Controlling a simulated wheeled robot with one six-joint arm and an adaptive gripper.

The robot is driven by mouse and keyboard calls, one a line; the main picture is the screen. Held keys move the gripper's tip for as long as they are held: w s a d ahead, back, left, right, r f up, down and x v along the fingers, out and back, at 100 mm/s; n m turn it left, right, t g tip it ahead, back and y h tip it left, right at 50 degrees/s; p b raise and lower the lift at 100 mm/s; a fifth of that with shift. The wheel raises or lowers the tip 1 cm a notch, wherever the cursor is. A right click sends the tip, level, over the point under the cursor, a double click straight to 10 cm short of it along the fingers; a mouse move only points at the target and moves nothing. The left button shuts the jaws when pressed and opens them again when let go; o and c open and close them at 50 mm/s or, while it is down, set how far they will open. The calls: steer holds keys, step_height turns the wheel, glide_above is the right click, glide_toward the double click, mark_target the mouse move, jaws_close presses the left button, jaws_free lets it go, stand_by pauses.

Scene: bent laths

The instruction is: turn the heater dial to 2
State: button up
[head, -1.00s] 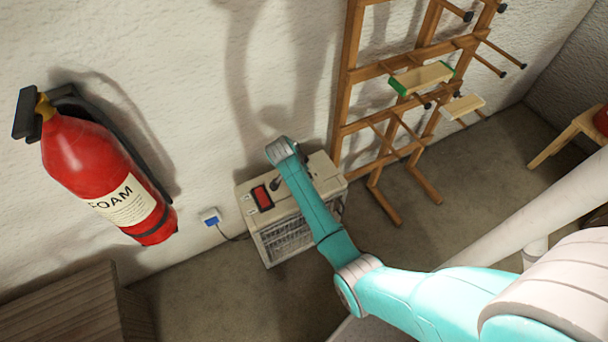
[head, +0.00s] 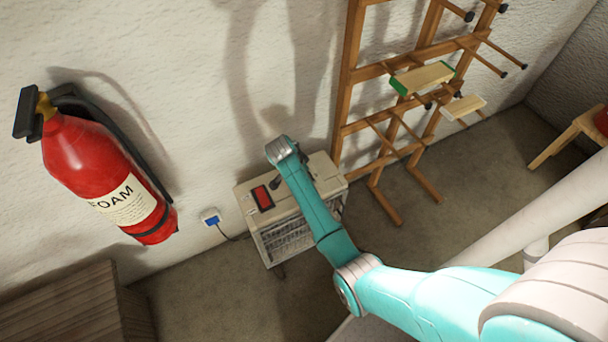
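The heater (head: 243,199) is a beige box with a front grille (head: 285,238), standing on the floor against the wall. On its top is a red rectangular switch or panel (head: 262,197) with a dark surround. My arm crosses over the heater, with its wrist (head: 283,150) above the back of the top. My gripper is hidden behind the arm, so its fingers and any contact do not show. No dial or number can be made out; the arm covers the middle of the heater's top. A small dark part (head: 275,183) shows beside the arm.
A red fire extinguisher (head: 98,172) hangs on the wall at left. A blue plug (head: 211,217) has a cable running toward the heater. A wooden rack (head: 345,90) with pegs holding laths stands right of the heater. A wooden box (head: 60,310) is at lower left, a stool (head: 565,135) at right.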

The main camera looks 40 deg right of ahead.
steer(key=v, duration=1.2)
steer(key=s+a+f+n+t, duration=0.3)
steer(key=s+a+f+n, duration=0.2)
steer(key=s+f, duration=0.4)
steer(key=s+a+f+n+t+y, duration=0.2)
steer(key=s+a+n+t, duration=0.4)
steer(key=s, duration=0.5)
steer(key=s+a+r+n+t+y, duration=0.1)
steer(key=s+a+r+n+t, duration=0.2)
steer(key=s+r, duration=0.7)
steer(key=s+a+r+n+t+y, duration=0.1)
steer(key=s+a+r+n, duration=0.3)
steer(key=s+r, duration=0.6)
step_height(320, 180, up, 4)
steer(key=shift+a+r+t, duration=0.25)
steer(key=shift+a+t, duration=0.05)
steer(key=shift+t, duration=0.6)
